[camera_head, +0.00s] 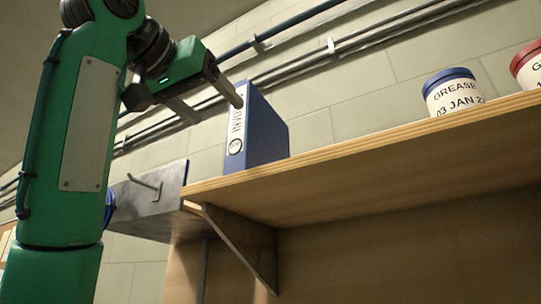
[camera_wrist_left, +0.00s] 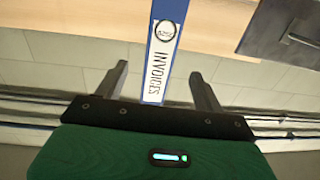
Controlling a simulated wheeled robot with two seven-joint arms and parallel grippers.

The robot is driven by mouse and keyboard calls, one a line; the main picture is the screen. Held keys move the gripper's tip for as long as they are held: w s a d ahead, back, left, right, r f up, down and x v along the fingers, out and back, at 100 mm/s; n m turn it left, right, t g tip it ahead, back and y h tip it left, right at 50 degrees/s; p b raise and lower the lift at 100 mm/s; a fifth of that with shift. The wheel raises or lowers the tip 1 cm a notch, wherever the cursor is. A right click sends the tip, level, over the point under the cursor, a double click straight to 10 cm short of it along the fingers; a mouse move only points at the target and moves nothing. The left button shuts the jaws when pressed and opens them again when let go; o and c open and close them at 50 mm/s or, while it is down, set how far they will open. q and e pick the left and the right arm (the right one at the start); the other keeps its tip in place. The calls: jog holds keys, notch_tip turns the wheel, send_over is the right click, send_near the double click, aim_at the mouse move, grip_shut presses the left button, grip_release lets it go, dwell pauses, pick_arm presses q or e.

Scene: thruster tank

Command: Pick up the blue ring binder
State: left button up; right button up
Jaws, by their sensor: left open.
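The blue ring binder (camera_head: 263,133) stands upright at the left end of a wooden shelf in the head view. Its spine has a white label, which reads INVOICES in the left wrist view (camera_wrist_left: 160,60). My left gripper (camera_head: 211,100) is open at the upper part of the spine. In the wrist view its two fingers (camera_wrist_left: 159,82) point toward the binder, one on each side of the spine, with a gap on both sides. Whether the fingertips reach past the spine's front face is hard to tell. My right gripper is not in view.
The wooden shelf (camera_head: 380,150) rests on a bracket (camera_head: 240,240). A blue-lidded grease tin (camera_head: 453,95) and a red-lidded tin (camera_head: 530,68) stand farther right. A grey metal box with a handle (camera_head: 150,200) is left of the shelf. Pipes (camera_head: 300,55) run along the wall behind.

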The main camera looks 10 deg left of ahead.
aim_at(237, 129)
pick_arm(q)
jog(key=x, duration=0.1)
jog(key=p+x, duration=0.2)
jog(key=shift+w+r, duration=0.25)
jog(key=shift+w, duration=0.2)
jog(key=p+x, duration=0.1)
jog(key=x, duration=0.2)
jog(key=shift+w+d+f, duration=0.15)
jog(key=shift+w+f, duration=0.05)
jog(key=shift+w, duration=0.05)
jog(key=shift+w+d+p, duration=0.1)
jog(key=shift+w+p, duration=0.1)
jog(key=shift+p, duration=0.1)
jog(key=shift+w, duration=0.15)
jog(key=p+x, duration=0.3)
jog(key=shift+w+p, duration=0.3)
jog(key=shift+w+d+f, duration=0.25)
jog(key=shift+w, duration=0.2)
jog(key=shift+s, duration=0.2)
jog(key=shift+c, duration=0.9)
jog(key=c, duration=1.1)
jog(key=shift+c, duration=0.4)
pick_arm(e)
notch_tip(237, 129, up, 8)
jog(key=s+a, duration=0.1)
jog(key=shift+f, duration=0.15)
